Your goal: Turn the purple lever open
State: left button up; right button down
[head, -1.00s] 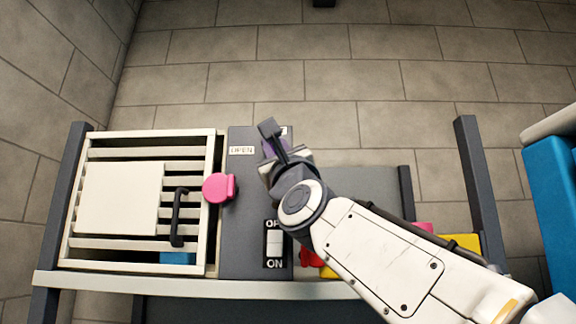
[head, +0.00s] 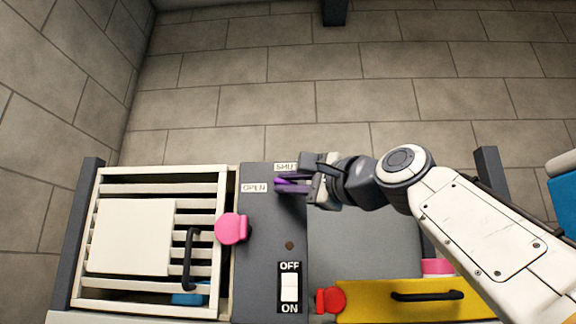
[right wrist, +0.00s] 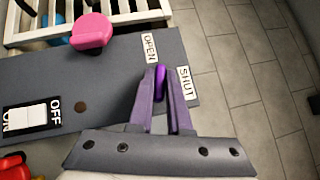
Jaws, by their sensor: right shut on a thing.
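The purple lever (head: 290,183) is on the grey panel (head: 266,225), near its far end, between the OPEN label (head: 254,188) and the SHUT label (head: 286,167). My right gripper (head: 303,182) reaches it from the right and is shut on it. In the right wrist view the lever (right wrist: 159,82) shows between the two fingers (right wrist: 160,100), with its tip closer to the SHUT label than the finger bases are. How far the lever is turned is hard to tell. My left gripper is out of view.
Left of the panel is a white slatted door (head: 150,240) with a black handle (head: 189,258) and a pink latch (head: 231,229). A white OFF/ON switch (head: 289,287) sits on the panel's near part. A red knob (head: 330,300) and a yellow drawer front (head: 400,302) lie at the lower right.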

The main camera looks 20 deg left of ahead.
jog(key=shift+w+r+n+g+h+p, duration=0.1)
jog(key=shift+w+n+g+h+p, duration=0.15)
jog(key=shift+n+h+p, duration=0.4)
jog(key=shift+d, duration=0.1)
jog(key=c, duration=0.9)
grip_release()
jog(key=shift+o, duration=0.2)
jog(key=shift+g+y, duration=0.25)
jog(key=shift+s, duration=0.1)
